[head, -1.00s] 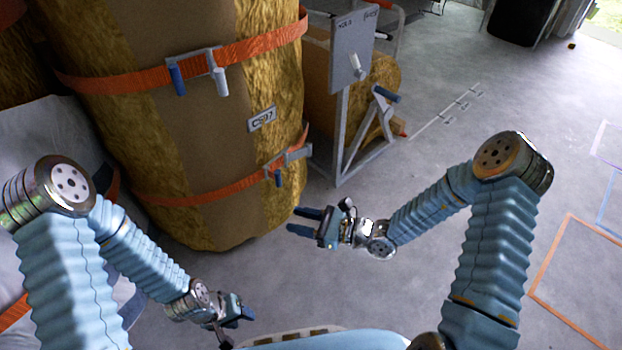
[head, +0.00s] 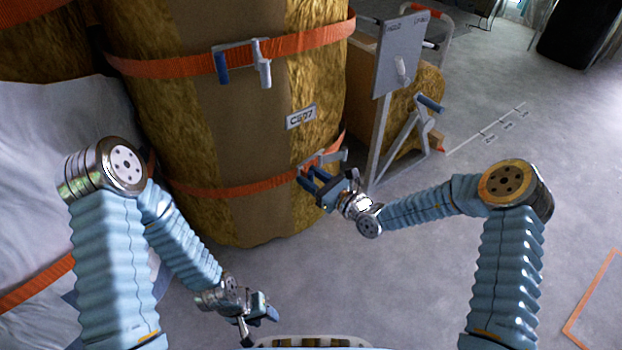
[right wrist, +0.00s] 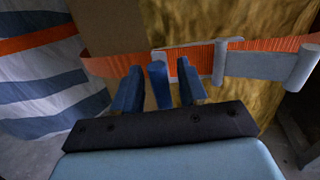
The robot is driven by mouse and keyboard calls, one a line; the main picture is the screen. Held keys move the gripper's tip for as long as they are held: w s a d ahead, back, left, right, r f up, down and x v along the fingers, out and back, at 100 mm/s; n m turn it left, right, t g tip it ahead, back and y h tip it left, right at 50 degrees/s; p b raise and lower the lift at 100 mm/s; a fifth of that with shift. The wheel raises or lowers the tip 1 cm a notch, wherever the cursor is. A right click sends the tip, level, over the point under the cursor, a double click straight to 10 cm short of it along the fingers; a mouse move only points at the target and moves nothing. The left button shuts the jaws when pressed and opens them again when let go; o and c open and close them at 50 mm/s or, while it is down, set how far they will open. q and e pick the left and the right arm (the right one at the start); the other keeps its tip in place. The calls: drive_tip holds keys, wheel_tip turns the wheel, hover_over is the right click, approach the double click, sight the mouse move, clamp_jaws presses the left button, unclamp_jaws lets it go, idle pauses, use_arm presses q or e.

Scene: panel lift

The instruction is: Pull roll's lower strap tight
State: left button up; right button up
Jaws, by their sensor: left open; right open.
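The large golden roll (head: 260,150) with a brown band stands upright at upper centre-left in the head view. Its lower strap (head: 230,188) is orange and runs around it near the base; it also shows in the right wrist view (right wrist: 112,66). The strap's grey buckle (right wrist: 220,62) has a blue handle (right wrist: 158,85) and a grey end piece (right wrist: 303,68). My right gripper (right wrist: 158,92) is open, with the blue handle between its fingers; contact cannot be told. In the head view my right gripper (head: 312,183) partly hides the buckle. My left gripper (head: 268,312) is open, low and apart from the roll.
An upper orange strap (head: 170,67) with a blue and grey handled buckle circles the roll higher up. A grey panel stand (head: 398,60) stands right of the roll. White sheeting (head: 50,150) lies at left.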

drive_tip(key=shift+w+a, duration=0.15)
drive_tip(key=shift+c, duration=0.2)
clamp_jaws()
